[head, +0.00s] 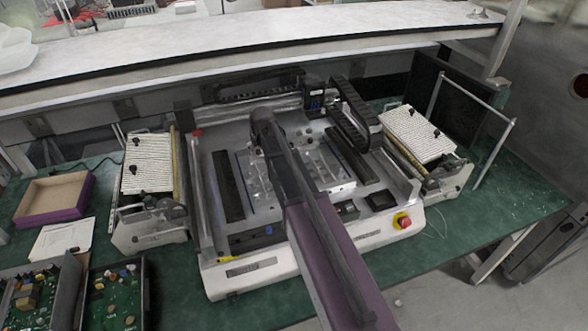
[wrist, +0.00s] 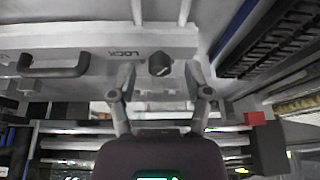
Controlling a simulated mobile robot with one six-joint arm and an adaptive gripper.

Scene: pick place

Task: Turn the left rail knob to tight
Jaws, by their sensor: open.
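In the wrist view a small dark round knob (wrist: 159,64) sits on a pale metal rail (wrist: 110,58), beside upside-down lettering that reads LOCK. My gripper (wrist: 159,76) is open, one finger on each side of the knob, with a gap visible on both sides. It holds nothing. I cannot tell the depth between fingertips and knob. In the head view my arm reaches over the white machine (head: 225,272) and hides part of its middle; the knob and my fingertips cannot be made out there.
A black handle (wrist: 54,66) is on the rail left of the knob. A red block (wrist: 255,118) lies to the right in the wrist view. The machine has a red stop button (head: 402,221). A purple-edged box (head: 52,196) and circuit-board trays (head: 115,295) stand at left.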

